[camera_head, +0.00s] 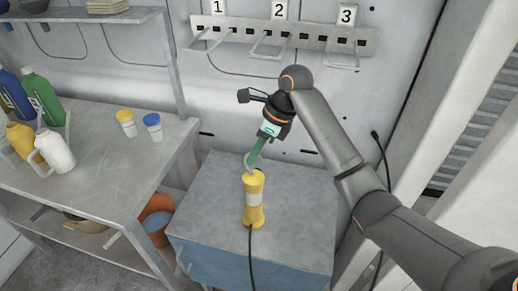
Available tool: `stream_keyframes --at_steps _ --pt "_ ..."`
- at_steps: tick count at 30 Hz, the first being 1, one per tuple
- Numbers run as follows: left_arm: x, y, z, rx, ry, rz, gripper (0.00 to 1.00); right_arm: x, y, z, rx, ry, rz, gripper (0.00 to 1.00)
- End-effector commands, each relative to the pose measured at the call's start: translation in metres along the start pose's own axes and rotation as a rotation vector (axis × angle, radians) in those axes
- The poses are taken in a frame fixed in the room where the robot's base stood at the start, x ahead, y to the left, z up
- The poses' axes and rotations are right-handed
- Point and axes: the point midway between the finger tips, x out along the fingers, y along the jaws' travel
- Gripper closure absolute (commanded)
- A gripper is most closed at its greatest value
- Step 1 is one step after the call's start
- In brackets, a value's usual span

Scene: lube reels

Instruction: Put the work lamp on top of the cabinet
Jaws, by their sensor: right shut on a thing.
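The work lamp (253,199) is yellow with a pale band, a wire hook at its top and a black cord from its lower end. It is upright over the grey top of the cabinet (300,215); I cannot tell whether its base touches the top. My right gripper (254,156) reaches down from above, its green fingers shut on the lamp at its hook. The fingertips are small and partly merge with the hook. My left gripper is not in view.
A workbench (110,170) at left bears bottles and two small cups (127,122). An orange bucket (157,218) stands between bench and cabinet. A numbered hook rail (280,36) is on the wall behind. The cabinet top around the lamp is clear.

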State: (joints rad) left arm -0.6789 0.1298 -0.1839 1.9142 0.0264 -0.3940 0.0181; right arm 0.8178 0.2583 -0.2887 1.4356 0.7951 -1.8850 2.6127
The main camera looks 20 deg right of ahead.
Motion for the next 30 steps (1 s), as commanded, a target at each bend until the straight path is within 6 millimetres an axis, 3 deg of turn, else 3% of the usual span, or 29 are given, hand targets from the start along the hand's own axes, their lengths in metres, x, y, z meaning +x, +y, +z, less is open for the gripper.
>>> stream_keyframes --at_steps 15,16,24,30 --pt "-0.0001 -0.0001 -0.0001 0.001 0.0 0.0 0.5 0.0066 0.005 0.0006 -0.002 -0.005 -0.001 1.0" --pt "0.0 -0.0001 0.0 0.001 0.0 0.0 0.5 0.0083 0.005 -0.0008 0.0 -0.001 0.0 0.89" --pt "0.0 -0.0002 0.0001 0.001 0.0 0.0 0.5 0.0078 0.0048 -0.0007 0.0 -0.001 0.0 0.6" --pt "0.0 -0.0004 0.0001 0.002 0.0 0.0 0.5 0.0077 0.0047 -0.0007 0.0 -0.001 -0.001 0.6"
